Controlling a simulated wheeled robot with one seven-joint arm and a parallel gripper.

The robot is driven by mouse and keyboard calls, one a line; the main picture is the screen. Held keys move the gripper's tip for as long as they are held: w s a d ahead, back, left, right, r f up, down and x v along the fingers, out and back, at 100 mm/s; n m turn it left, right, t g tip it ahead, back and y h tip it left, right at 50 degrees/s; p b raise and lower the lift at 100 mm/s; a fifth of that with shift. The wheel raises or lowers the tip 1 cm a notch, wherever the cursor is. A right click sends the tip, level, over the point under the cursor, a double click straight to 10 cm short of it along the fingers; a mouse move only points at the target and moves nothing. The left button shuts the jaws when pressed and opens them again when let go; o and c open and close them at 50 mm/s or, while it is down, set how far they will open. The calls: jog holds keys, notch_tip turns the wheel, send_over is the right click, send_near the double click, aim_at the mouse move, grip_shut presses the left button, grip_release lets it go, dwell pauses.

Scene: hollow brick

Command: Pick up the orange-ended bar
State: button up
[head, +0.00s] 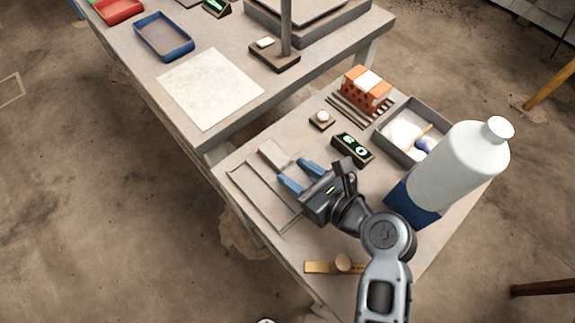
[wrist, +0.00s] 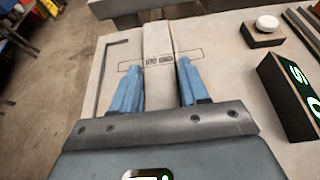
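A pale flat bar (head: 273,153) lies at the left side of the near table, beyond my fingertips. In the wrist view the pale bar (wrist: 158,40) runs away from me between my two blue fingers, with small printed lettering across it. I see no orange end on it; its near part is hidden by my gripper. The gripper (wrist: 160,85) also shows in the wrist view.
An orange hollow brick (head: 359,95) stands on dark strips at the back. A display box (head: 352,149) and round-button block (head: 321,120) are right of my gripper. A grey tray (head: 385,137), a large white bottle (head: 458,165) and a wooden piece (head: 322,267) stand nearby. A larger table (head: 150,85) adjoins.

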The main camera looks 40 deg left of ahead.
jog(key=c, duration=0.7)
grip_shut()
jog(key=shift+r, duration=0.2)
